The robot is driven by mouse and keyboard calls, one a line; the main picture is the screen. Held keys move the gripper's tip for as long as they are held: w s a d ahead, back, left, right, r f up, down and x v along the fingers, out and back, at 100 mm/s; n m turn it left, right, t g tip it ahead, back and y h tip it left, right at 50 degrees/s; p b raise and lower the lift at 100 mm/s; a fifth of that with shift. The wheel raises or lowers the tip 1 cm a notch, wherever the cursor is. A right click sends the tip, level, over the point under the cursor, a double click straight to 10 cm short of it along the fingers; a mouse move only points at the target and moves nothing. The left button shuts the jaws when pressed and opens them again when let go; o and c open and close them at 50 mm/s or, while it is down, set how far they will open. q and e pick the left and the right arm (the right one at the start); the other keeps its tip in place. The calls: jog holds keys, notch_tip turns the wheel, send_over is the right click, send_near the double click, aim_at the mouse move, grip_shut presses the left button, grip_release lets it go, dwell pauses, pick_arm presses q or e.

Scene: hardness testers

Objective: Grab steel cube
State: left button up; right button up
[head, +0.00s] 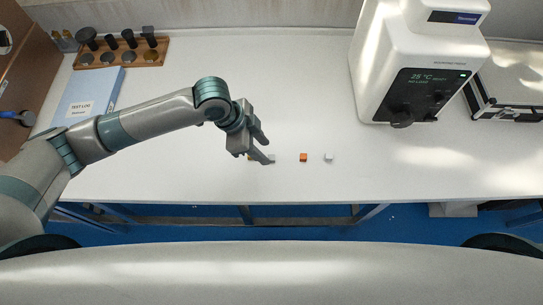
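My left gripper (267,152) is over the front part of the white table, its two fingers spread apart. A small light grey cube (272,158) shows right beside the lower fingertip and is partly hidden by it; I cannot tell whether they touch. To the right, an orange cube (303,157) and a pale silver-white cube (328,157) sit in the same row. A bit of a yellowish cube (249,157) shows left of the finger. I cannot tell for sure which of the two pale cubes is steel. My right gripper is not in view.
A white tester (415,60) with a dark panel stands at the back right, a black-framed case (505,100) beside it. A blue test log (88,95) and a wooden rack (120,52) with dark pieces are at the back left. The table's front edge (300,202) is near the cubes.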

aim_at(271, 158)
pick_arm(q)
jog(key=shift+w+d+f+p, duration=0.1)
jog(key=shift+d+f+p, duration=0.15)
jog(key=shift+f+p, duration=0.2)
jog(key=shift+p+x, duration=0.7)
jog(key=shift+x, duration=1.4)
jog(key=shift+w+a, duration=0.1)
grip_shut()
